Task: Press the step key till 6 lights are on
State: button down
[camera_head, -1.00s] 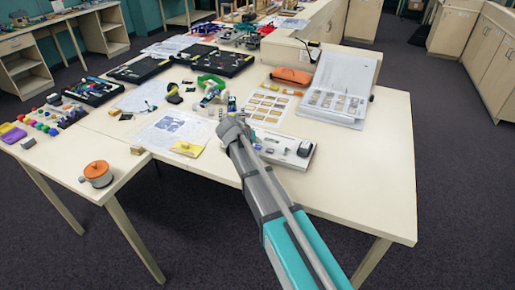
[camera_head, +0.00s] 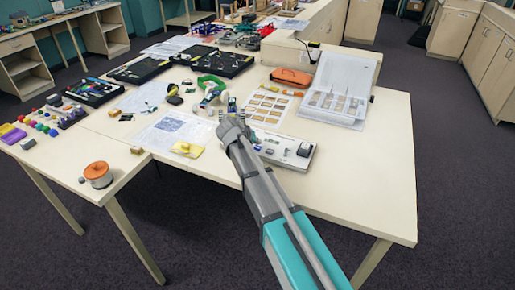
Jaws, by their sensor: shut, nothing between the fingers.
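A pale flat board (camera_head: 314,161) with small parts on it lies on the table, partly behind my arm. A dark block (camera_head: 304,149) sits near its right end. I cannot pick out the step key or count any lit lights; they are too small or hidden by my arm. My gripper (camera_head: 229,118) is over the left end of the board, with its fingers pointing away from me. It looks shut and empty. I cannot tell whether its tips touch anything.
A printed sheet with a yellow piece (camera_head: 187,149) lies left of my gripper. A card sheet (camera_head: 268,104), an orange pouch (camera_head: 292,77) and an open clear case (camera_head: 338,103) lie behind the board. An orange-topped round pot (camera_head: 97,174) stands left. The table's front right is clear.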

aim_at(257, 148)
jog(key=shift+f+b, duration=0.75)
dwell(1.0)
jog(key=shift+r, duration=0.15)
jog(key=shift+r+p, duration=0.65)
jog(key=shift+p, duration=0.15)
dwell(0.3)
notch_tip(257, 148, up, 5)
jog(key=p, duration=0.5)
jog(key=shift+d, duration=0.1)
dwell(0.8)
